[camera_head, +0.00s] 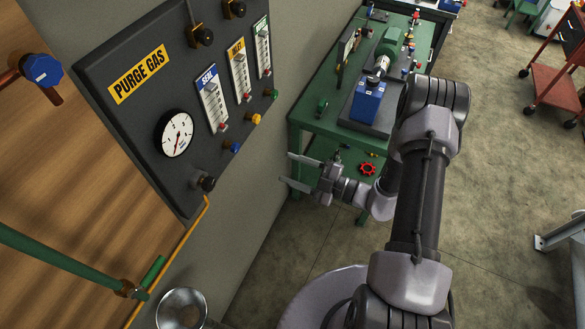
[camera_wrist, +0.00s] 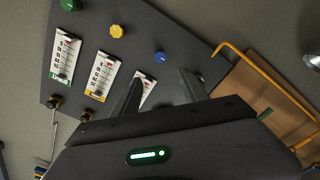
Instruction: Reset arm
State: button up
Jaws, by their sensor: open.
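My gripper (camera_head: 300,172) is open and empty in the head view. Its two fingers point left toward the wall, below and to the right of the purge gas panel (camera_head: 112,110). My arm reaches in from the lower right, with its elbow raised. In the wrist view my gripper's two dark fingers (camera_wrist: 160,92) are apart, with the panel (camera_wrist: 165,35) behind them. The fingers cover part of one white flow meter. I see nothing held.
The panel carries a round gauge (camera_head: 174,134), flow meters and coloured knobs. A green workbench (camera_head: 308,116) with a blue pump unit (camera_head: 367,100) stands behind my arm. A green pipe (camera_head: 60,258) crosses the lower left. A red cart (camera_head: 553,85) stands far right. Open floor lies between.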

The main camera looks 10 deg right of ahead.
jog(key=s+a+r+n+g+h+b, duration=0.2)
jog(key=s+a+n+g+b, duration=0.3)
jog(key=n, duration=0.9)
jog(key=s+a+r+n+g+h+b, duration=0.1)
jog(key=s+a+r+n+g+b, duration=0.25)
jog(key=s+n+g+b, duration=0.7)
jog(key=s+d+f+n+t+h+b, duration=0.1)
jog(key=s+d+n+t+h+b, duration=0.1)
jog(key=n, duration=1)
jog(key=s+d+n+t+h+b, duration=0.3)
jog(key=n+t+h, duration=0.4)
jog(key=n, duration=0.5)
jog(key=shift+d+f+t+b, duration=0.35)
jog(key=shift+d+t+b, duration=0.3)
jog(key=shift+d+b, duration=0.3)
jog(key=shift+d, duration=0.1)
